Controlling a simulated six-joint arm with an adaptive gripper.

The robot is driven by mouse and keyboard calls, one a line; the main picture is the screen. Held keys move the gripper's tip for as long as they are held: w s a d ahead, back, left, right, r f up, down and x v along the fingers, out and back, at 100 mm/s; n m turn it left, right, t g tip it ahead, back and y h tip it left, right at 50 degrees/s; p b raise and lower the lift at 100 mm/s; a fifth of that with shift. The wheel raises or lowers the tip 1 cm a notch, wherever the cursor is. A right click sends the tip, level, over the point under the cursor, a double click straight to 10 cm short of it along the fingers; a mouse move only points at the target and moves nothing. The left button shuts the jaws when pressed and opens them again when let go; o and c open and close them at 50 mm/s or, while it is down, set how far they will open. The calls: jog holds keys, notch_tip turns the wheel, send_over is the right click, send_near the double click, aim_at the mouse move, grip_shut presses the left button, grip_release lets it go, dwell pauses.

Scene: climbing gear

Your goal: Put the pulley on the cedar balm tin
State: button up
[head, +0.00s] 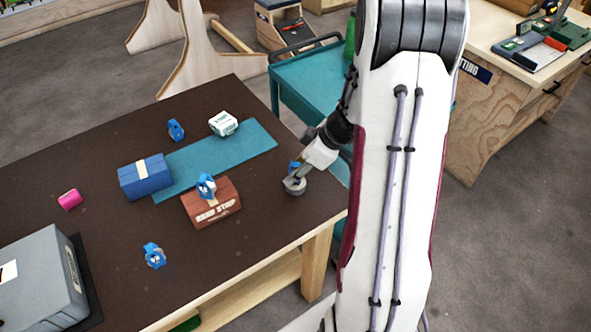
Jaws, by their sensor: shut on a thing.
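My gripper (295,173) is at the right side of the dark table, shut on a small blue pulley (294,166) that is partly hidden by the fingers. Just below it is a round grey tin (296,188), which looks like the cedar balm tin; its label cannot be read. The pulley is over or at the tin's top, and I cannot tell whether they touch. Similar blue pulley-like pieces stand at the back (176,130), on a reddish-brown box (206,186) and at the front (154,256).
The reddish-brown box (212,208) sits near a teal mat (235,146). A blue box (146,178), a white-green block (223,123), a pink roll (70,199) and a grey case (40,280) are also on the table (110,130). The table's front right is clear.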

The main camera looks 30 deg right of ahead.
jog(key=shift+f, duration=0.15)
jog(key=o, duration=1.1)
jog(key=shift+s+d+r, duration=0.15)
jog(key=shift+r, duration=0.5)
jog(key=v, duration=1.1)
